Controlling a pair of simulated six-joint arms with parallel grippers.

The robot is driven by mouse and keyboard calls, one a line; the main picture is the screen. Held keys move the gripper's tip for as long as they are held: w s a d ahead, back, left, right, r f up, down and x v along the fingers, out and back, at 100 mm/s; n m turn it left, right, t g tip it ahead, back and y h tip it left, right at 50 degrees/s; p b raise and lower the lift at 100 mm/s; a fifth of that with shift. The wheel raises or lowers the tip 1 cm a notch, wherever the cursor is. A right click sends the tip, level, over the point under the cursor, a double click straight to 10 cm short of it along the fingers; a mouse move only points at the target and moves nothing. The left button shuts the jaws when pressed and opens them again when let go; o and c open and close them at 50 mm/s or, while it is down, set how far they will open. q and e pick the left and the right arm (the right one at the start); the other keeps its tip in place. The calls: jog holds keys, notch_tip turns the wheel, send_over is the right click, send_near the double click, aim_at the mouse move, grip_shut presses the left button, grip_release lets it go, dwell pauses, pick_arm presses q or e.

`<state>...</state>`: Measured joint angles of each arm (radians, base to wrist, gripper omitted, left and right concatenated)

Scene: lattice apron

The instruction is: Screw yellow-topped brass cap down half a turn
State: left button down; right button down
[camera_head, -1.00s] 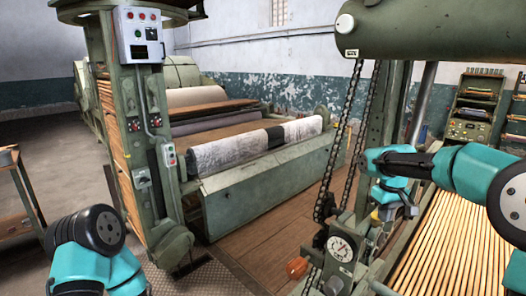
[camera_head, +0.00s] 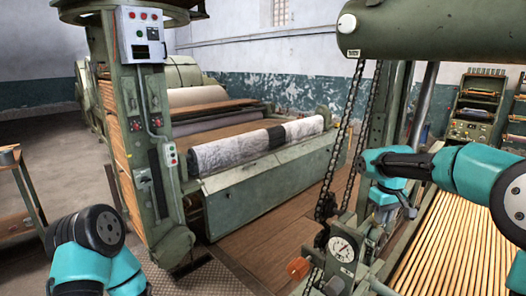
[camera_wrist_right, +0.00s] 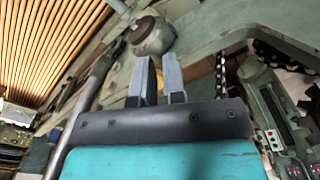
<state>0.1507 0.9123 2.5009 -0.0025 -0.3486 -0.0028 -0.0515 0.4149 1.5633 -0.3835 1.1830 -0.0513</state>
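In the head view the right gripper (camera_head: 381,214) is small, by the green machine post. In the wrist view a round grey fitting (camera_wrist_right: 152,36) with a dark centre lies just beyond the fingertips; I see no yellow on it. I cannot tell whether either is the yellow-topped brass cap. My left gripper is out of view; only its arm shows at lower left.
A dial gauge (camera_head: 342,249) and an orange knob (camera_head: 298,268) stand just left of the right gripper. Hanging chains (camera_head: 340,150) and a green post are close by. Slatted rods (camera_head: 455,240) lie at right. The wooden floor (camera_head: 262,248) is clear.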

jog(key=shift+s+f, duration=0.3)
jog(key=shift+f, duration=0.45)
notch_tip(320, 180, up, 6)
jog(key=shift+r, duration=0.25)
jog(key=shift+w+d, duration=0.1)
jog(key=shift+d, duration=0.1)
jog(key=shift+w+d+r, duration=0.3)
jog(key=shift+d, duration=0.3)
jog(key=shift+w+d+r, duration=0.25)
jog(key=shift+d, duration=0.35)
jog(key=shift+f, duration=0.1)
